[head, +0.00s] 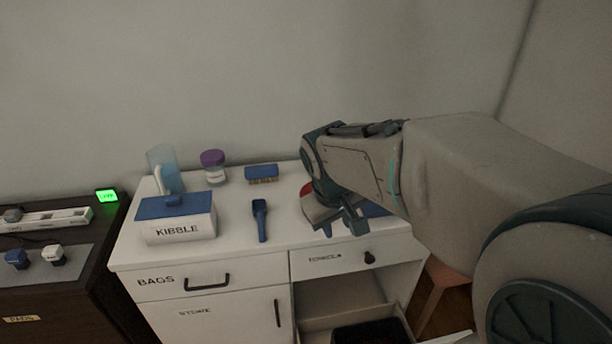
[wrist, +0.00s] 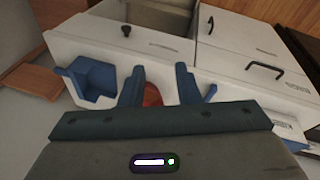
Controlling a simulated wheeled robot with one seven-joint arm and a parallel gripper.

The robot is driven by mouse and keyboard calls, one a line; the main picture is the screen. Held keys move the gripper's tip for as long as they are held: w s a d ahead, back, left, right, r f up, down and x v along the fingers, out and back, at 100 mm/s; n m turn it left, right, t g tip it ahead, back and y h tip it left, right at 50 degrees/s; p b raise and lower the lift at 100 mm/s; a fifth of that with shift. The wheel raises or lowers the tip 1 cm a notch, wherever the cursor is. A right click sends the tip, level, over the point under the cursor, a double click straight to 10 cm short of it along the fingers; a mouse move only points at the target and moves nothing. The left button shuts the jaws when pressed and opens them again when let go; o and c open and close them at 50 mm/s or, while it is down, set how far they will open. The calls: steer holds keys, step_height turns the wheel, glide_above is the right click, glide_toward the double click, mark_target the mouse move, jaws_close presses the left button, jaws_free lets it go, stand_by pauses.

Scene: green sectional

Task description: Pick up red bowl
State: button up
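A red bowl (head: 306,188) is on the white cabinet top, mostly hidden behind my gripper in the head view. In the wrist view a red part of the bowl (wrist: 152,95) shows between the two fingers. My gripper (head: 340,226) is above the right part of the cabinet top and points down. In the wrist view my gripper (wrist: 160,78) has its fingers apart, with a gap between them. I cannot tell how far the fingertips are above the bowl.
A blue box (wrist: 95,78) is close beside one finger. A blue scoop (head: 260,218), a brush (head: 262,173), a purple-lidded jar (head: 213,165) and a kibble box (head: 178,217) stand left of my gripper. A drawer (head: 345,315) is open below.

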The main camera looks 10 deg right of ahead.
steer(key=w+a+f+n+t+h+b, duration=0.1)
steer(key=w+a+f+n, duration=0.15)
steer(key=w, duration=0.85)
steer(key=w+a+f+n+h, duration=0.1)
steer(key=w+a+f+n, duration=0.2)
steer(key=w, duration=0.7)
steer(key=shift+n, duration=0.25)
steer(key=x, duration=0.9)
steer(key=shift+d, duration=0.35)
steer(key=shift+x, duration=3.1)
steer(key=shift+a, duration=0.1)
jaws_close()
